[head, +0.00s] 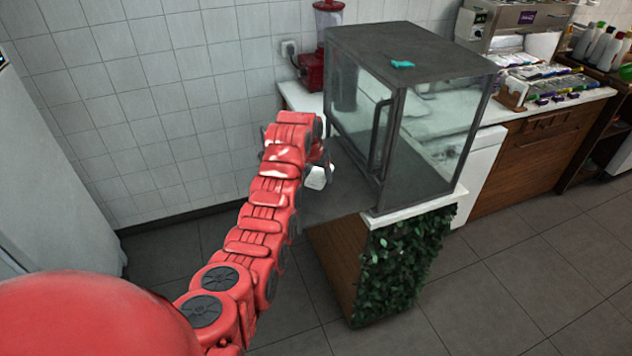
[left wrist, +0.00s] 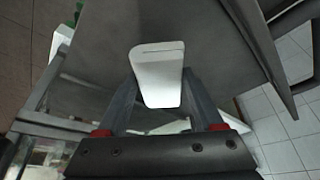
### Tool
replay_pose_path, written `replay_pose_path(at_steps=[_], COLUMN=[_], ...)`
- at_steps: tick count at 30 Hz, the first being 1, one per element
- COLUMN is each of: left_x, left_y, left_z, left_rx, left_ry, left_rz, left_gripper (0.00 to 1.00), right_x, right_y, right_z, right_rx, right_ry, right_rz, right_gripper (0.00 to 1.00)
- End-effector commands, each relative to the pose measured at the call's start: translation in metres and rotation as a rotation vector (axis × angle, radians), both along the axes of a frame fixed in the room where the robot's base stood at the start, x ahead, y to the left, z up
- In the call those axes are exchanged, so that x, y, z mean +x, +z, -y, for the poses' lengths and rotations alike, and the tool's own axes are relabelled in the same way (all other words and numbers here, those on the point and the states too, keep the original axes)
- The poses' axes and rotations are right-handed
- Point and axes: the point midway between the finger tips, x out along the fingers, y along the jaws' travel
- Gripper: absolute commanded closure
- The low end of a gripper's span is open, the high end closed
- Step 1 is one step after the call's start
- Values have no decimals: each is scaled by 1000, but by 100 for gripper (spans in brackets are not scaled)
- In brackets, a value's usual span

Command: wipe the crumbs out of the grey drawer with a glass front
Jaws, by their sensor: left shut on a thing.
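A grey case with glass panes (head: 410,45) and a dark vertical handle (head: 380,137) stands on the counter; it appears to be the glass-fronted drawer. I cannot make out crumbs. My left gripper (head: 322,160) is beside the case, on its left. It is shut on a small white block (left wrist: 158,72), which also shows in the head view (head: 318,177). In the left wrist view the block sits between the fingertips, in front of a flat grey surface (left wrist: 210,35). I cannot tell whether it touches that surface. My right gripper is out of view.
A teal item (head: 402,64) lies on top of the case. A red blender (head: 313,70) stands behind it on the left. A leafy panel (head: 400,262) covers the counter's end below. Trays and bottles crowd the back right; the floor at front right is clear.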

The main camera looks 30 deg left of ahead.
Motion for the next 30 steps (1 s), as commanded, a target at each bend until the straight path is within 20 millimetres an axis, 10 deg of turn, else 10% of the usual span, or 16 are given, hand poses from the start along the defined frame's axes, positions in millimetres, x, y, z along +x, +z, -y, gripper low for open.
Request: replay_pose_path(at_steps=[30], left_x=[4], left_y=[20], left_z=[22], left_rx=[-1], left_ry=[-37], left_rz=[2], left_gripper=[100], right_x=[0], right_y=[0], right_z=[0], right_rx=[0], right_ry=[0], right_rz=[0], right_gripper=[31])
